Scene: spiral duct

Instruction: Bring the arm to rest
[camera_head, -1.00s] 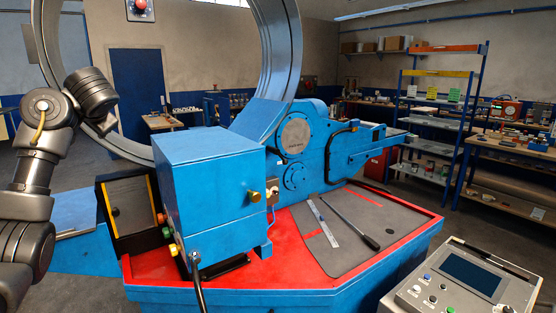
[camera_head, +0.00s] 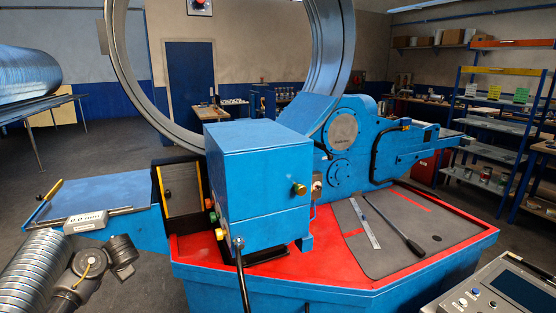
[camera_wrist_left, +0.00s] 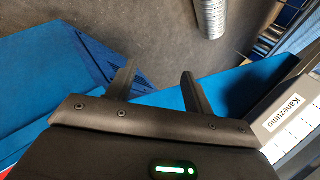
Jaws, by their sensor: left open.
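My left arm (camera_head: 88,268) shows at the lower left of the head view, folded low in front of a ribbed metal spiral duct (camera_head: 35,268). Its gripper cannot be made out there. In the left wrist view my left gripper (camera_wrist_left: 158,84) is open, with two dark fingers apart and nothing between them. Beyond the fingers are blue metal surfaces (camera_wrist_left: 245,85), the grey floor and a piece of ribbed duct (camera_wrist_left: 209,18). My right gripper is not in view.
The blue forming machine (camera_head: 258,180) with its red deck (camera_head: 320,270) fills the middle. A blue side table (camera_head: 105,195) with a small readout box (camera_head: 86,215) is close to the arm. A control console (camera_head: 500,285) stands lower right. Open floor lies at the back left.

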